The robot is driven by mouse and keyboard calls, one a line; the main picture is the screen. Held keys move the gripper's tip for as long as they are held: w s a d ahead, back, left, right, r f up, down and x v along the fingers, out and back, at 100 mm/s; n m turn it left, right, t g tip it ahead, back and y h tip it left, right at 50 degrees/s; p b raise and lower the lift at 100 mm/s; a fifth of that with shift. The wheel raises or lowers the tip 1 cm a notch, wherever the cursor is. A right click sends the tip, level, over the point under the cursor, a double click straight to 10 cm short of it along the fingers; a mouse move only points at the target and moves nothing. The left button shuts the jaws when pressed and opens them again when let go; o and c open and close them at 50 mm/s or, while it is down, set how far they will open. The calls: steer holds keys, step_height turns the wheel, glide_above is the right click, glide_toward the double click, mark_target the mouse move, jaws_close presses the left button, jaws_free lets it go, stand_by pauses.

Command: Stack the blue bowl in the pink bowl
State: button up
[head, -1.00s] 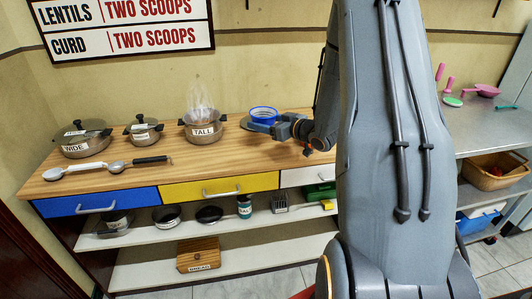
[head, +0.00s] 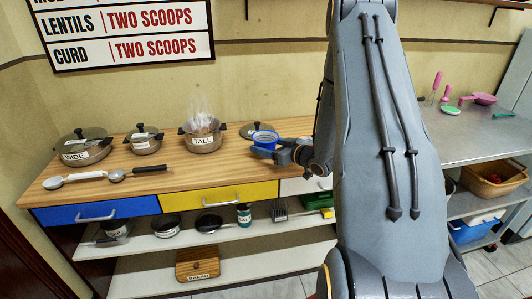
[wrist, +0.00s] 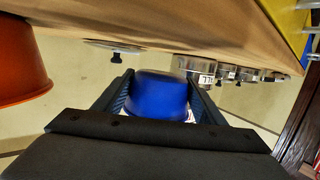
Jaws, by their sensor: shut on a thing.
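The blue bowl (head: 265,139) is held at the right end of the wooden counter, partly in front of a pot lid in the head view. My gripper (head: 272,152) is shut on it. In the wrist view the blue bowl (wrist: 160,97) sits between the two fingers (wrist: 160,102). A pink item (head: 484,98) on the metal counter at right is too small to tell whether it is the pink bowl. An orange round vessel (wrist: 22,62) is cut off at the left of the wrist view.
A pot marked TALL (head: 203,139) stands left of my gripper, with a lid (head: 255,129) behind the bowl. Other pots (head: 84,148) and ladles (head: 75,178) lie farther left. The counter front between pots and ladles is clear.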

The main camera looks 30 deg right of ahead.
steer(key=shift+f+p, duration=0.4)
steer(key=shift+f, duration=1.2)
steer(key=shift+f, duration=0.15)
steer(key=shift+f, duration=0.1)
steer(key=o, duration=1.1)
